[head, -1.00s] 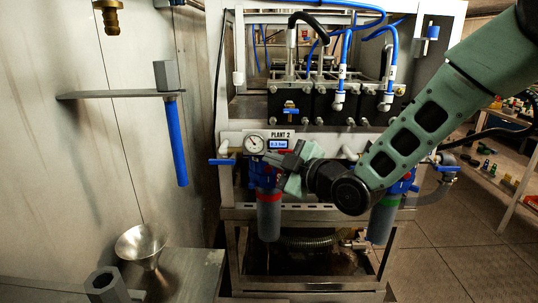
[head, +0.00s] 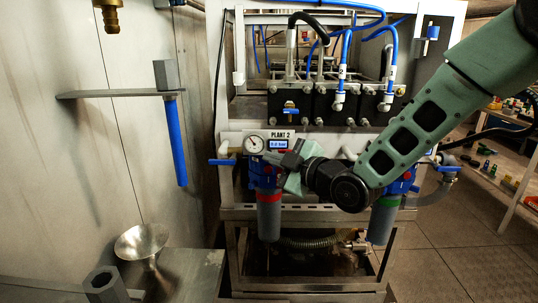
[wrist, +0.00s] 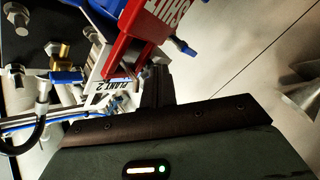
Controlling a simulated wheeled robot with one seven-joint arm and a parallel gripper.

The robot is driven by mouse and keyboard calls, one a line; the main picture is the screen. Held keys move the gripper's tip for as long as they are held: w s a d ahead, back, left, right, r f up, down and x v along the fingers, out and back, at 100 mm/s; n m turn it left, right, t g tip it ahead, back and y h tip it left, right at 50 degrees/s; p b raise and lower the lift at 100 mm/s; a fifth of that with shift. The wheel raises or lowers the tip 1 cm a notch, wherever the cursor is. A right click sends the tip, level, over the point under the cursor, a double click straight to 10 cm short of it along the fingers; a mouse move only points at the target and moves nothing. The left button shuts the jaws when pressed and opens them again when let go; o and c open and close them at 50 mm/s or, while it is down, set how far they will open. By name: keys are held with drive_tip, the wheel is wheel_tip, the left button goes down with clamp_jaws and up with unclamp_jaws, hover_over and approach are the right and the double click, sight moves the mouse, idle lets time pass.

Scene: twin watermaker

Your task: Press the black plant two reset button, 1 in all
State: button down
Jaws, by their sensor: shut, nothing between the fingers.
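The white Plant 2 panel (head: 246,134) is on the front of the machine, with a round gauge (head: 254,144) and a small blue display (head: 278,144). My gripper (head: 279,158) is shut and empty, its fingers in front of the panel just below the display. In the wrist view the fingers (wrist: 155,88) reach toward the panel's "PLANT 2" label (wrist: 118,82). I cannot make out the black reset button in either view; my gripper may hide it. I cannot tell whether the fingertips touch the panel.
Below the panel hang blue-headed filter housings, the left one with a red band (head: 269,197). A blue-handled valve (head: 222,162) sticks out left of the gauge. A wall shelf (head: 115,95) and a metal funnel (head: 142,243) are at the left.

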drive_tip(key=shift+s, duration=0.1)
drive_tip(key=shift+s+b, duration=0.4)
drive_tip(key=shift+s, duration=0.35)
drive_tip(key=s+b, duration=0.2)
drive_tip(key=s, duration=0.3)
drive_tip(key=shift+a, duration=0.1)
idle(0.5)
drive_tip(key=s+d+f+m+g+h+p, duration=0.1)
drive_tip(key=s+d+m+g+h+p, duration=0.3)
drive_tip(key=s, duration=1)
drive_tip(key=s+d+f+m+g+h+p, duration=0.1)
drive_tip(key=s+d+m+g+h+p, duration=0.3)
drive_tip(key=s, duration=1)
drive_tip(key=d+m+g+h, duration=0.3)
drive_tip(key=d+g, duration=0.1)
drive_tip(key=shift+s+d+f, duration=0.15)
drive_tip(key=shift+s+d, duration=0.1)
drive_tip(key=shift+d, duration=0.1)
